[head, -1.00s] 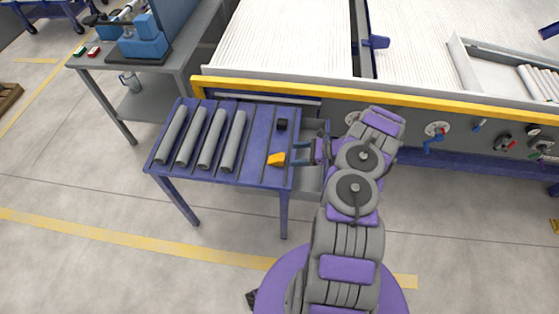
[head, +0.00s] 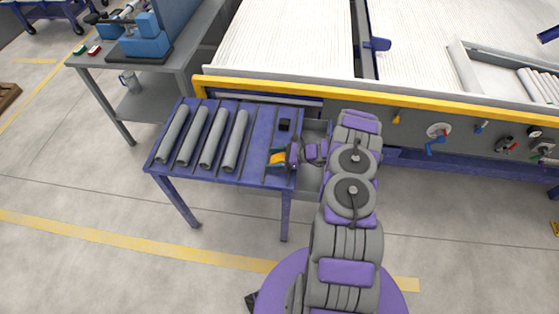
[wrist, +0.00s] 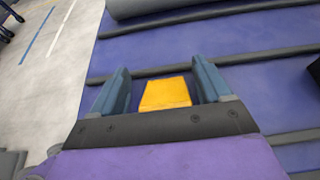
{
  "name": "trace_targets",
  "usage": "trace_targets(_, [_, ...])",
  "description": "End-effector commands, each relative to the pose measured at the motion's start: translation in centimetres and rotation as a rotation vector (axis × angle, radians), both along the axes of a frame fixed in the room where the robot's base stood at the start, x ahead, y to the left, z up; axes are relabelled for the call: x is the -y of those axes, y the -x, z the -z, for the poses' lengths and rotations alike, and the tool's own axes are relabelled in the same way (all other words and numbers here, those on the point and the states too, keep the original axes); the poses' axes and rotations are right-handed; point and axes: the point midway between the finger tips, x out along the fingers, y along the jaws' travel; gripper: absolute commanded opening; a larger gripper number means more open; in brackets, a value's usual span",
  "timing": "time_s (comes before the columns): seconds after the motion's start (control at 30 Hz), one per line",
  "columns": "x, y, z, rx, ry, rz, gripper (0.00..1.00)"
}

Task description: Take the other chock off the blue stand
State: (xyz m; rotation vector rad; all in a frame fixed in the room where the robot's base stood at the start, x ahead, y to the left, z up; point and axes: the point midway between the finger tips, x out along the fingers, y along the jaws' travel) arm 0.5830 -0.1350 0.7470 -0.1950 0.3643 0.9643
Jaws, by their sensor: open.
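A yellow chock (head: 277,160) lies on the right part of the blue stand (head: 257,145). In the wrist view the yellow chock (wrist: 166,93) sits between the two blue fingers of my open gripper (wrist: 163,88), with a small gap visible on each side. In the head view my gripper (head: 278,158) reaches in from the right over the stand and partly hides the chock. A black chock (head: 284,125) lies on the stand behind it, and its edge shows at the right of the wrist view (wrist: 315,70).
Several grey pipes (head: 205,138) lie side by side on the left of the stand, between dark ridges. A grey open drawer or bin (head: 312,180) is right of the stand. A yellow rail (head: 400,98) runs behind. A grey bench (head: 180,72) stands at back left.

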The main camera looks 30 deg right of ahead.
Motion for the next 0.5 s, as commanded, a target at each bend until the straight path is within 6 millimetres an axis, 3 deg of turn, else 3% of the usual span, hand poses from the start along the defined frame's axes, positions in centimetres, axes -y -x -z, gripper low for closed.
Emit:
trace_targets(0.13, [0.31, 0.00, 0.04, 0.001, 0.000, 0.002, 0.76])
trace_targets(0.5, [0.06, 0.00, -0.03, 0.001, 0.002, 0.001, 0.40])
